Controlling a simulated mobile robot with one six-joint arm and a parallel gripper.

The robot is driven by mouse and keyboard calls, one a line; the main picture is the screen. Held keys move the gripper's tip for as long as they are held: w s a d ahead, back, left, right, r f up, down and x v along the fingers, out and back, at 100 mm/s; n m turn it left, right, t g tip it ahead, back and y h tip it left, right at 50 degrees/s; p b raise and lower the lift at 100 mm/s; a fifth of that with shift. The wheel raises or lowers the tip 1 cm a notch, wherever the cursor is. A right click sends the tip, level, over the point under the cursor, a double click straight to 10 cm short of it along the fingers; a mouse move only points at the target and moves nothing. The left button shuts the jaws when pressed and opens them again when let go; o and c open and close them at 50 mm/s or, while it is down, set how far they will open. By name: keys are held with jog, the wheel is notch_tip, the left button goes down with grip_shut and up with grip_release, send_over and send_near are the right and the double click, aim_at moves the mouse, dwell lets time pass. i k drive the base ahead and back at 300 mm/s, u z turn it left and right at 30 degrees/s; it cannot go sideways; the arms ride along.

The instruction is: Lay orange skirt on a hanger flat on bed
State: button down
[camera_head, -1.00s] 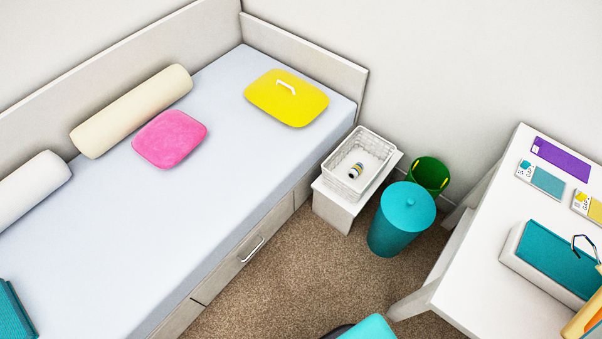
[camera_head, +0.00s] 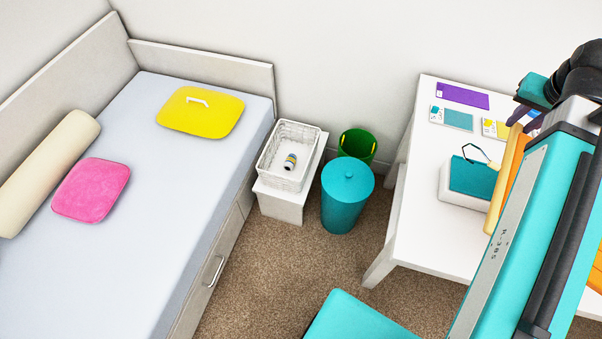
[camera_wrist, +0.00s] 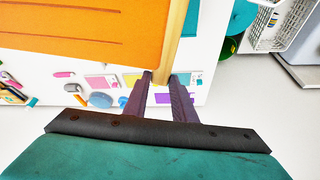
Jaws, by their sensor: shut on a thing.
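The orange skirt (camera_wrist: 75,30) fills the upper left of the wrist view, with a pale wooden hanger bar (camera_wrist: 173,45) along its right edge. My gripper (camera_wrist: 160,78) is shut on that bar, its purple fingers on either side of its end. In the head view, the skirt (camera_head: 518,160) and hanger (camera_head: 503,170) hang above the white desk at the right, partly hidden by my arm. The bed (camera_head: 150,235), with a pale flat mattress, stands at the left, apart from the skirt.
On the bed lie a cream bolster (camera_head: 50,170), a pink cushion (camera_head: 92,190) and a yellow cushion (camera_head: 200,118) with a white handle. A white basket (camera_head: 290,155), a teal bin (camera_head: 347,200) and a green bin (camera_head: 357,145) stand between bed and desk (camera_head: 420,220). The mattress front is clear.

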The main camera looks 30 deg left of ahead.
aim_at(103, 292)
jog(key=z, duration=0.3)
jog(key=k, duration=0.1)
jog(key=u, duration=2.9)
jog(key=k, duration=0.15)
jog(key=u, duration=1.95)
